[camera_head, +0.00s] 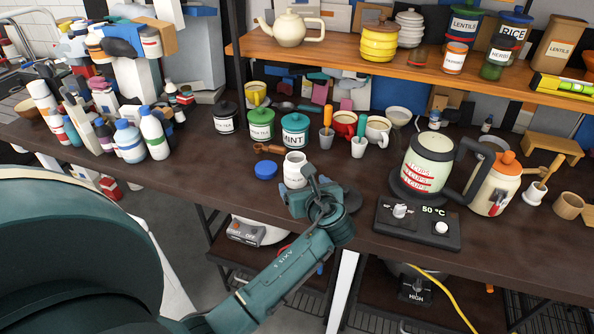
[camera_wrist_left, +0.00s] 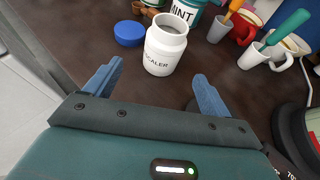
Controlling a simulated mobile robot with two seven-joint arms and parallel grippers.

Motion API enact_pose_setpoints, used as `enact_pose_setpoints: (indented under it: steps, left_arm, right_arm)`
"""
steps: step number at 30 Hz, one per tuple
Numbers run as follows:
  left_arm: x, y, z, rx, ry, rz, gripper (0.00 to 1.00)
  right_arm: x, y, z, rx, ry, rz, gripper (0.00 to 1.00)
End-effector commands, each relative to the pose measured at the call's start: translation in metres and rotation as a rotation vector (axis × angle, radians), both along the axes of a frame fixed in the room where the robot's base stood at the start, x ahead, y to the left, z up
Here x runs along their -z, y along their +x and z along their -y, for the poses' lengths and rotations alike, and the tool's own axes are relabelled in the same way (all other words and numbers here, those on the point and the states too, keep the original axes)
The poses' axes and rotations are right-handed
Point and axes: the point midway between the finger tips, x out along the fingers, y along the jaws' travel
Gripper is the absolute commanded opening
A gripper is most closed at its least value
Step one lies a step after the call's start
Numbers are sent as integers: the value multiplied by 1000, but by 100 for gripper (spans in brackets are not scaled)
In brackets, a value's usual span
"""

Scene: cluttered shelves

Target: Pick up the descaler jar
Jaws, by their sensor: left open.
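The descaler jar (camera_head: 294,173) is a small white open-topped jar, its label partly readable. It stands upright on the dark counter. In the left wrist view, the jar (camera_wrist_left: 164,50) is just beyond the gap between my fingers, with the label facing me. My left gripper (camera_head: 303,188) is at the near side of the jar. In the wrist view, the left gripper (camera_wrist_left: 157,74) has its two blue fingers spread wide with nothing between them. A blue lid (camera_head: 265,170) lies on the counter to the left of the jar. My right gripper is not in view.
Behind the jar stand a teal mint canister (camera_head: 295,131), a green canister (camera_head: 261,124) and mugs (camera_head: 377,131). A wooden scoop (camera_head: 268,149) lies behind the lid. A kettle (camera_head: 427,166) and its control base (camera_head: 418,226) stand to the right.

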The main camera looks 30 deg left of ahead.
Motion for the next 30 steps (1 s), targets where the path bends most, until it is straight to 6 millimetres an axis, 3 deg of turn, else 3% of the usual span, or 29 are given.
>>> enact_pose_setpoints:
  steps: [3, 11, 19, 29, 30]
  left_arm:
    - [8, 13, -14, 0, 1, 1, 83]
    - [15, 26, -28, 0, -3, 2, 83]
    - [29, 52, -53, 0, -3, 2, 83]
    - [32, 56, -58, 1, -4, 1, 83]
    - [32, 56, -58, 1, -4, 1, 79]
  right_arm:
    - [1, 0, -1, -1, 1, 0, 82]
    - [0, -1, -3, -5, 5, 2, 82]
    - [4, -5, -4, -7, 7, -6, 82]
    - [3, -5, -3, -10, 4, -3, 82]
    - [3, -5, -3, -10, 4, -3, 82]
